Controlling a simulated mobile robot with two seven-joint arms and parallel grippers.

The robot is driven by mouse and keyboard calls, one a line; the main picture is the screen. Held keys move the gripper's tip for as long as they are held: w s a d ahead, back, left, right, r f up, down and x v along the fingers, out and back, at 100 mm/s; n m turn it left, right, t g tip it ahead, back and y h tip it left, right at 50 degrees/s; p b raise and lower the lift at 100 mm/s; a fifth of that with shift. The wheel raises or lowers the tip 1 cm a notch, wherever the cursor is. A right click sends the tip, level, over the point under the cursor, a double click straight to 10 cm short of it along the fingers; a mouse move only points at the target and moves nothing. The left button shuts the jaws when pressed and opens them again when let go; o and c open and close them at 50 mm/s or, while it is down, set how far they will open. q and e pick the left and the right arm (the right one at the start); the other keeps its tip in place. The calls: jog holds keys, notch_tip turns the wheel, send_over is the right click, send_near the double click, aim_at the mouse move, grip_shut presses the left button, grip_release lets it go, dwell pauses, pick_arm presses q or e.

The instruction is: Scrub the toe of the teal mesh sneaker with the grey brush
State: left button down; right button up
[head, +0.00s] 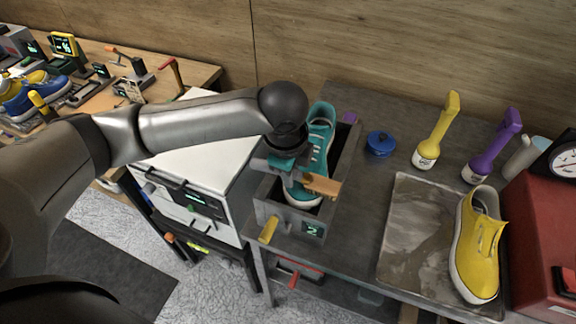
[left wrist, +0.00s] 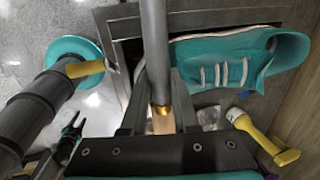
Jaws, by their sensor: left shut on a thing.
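The teal mesh sneaker (head: 319,134) lies in a grey open box with its toe toward the front. In the left wrist view the sneaker (left wrist: 225,58) has its toe to the left, partly hidden by my gripper. My left gripper (head: 297,177) is shut on the brush, over the toe. The brush's wooden part (head: 322,186) sticks out to the right above the toe. Its grey rod and brassy collar (left wrist: 160,108) show between the fingers. I cannot tell whether the bristles touch the toe. A dark shape, probably my right gripper (left wrist: 72,130), shows small at lower left; its jaws are unclear.
The grey box (head: 273,212) has a lit "2" and a yellow handle in front. A yellow sneaker (head: 477,246) lies on a metal tray (head: 412,230) at right. A blue pot (head: 380,144), yellow brush (head: 437,135) and purple brush (head: 493,148) stand behind. A white cabinet stands left.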

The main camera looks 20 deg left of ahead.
pick_arm(q)
jog(key=shift+s+a+p, duration=0.15)
jog(key=shift+a+p, duration=0.95)
jog(key=shift+a, duration=0.95)
jog(key=p+v, duration=0.6)
jog(key=shift+p, duration=0.3)
jog(key=v, duration=0.3)
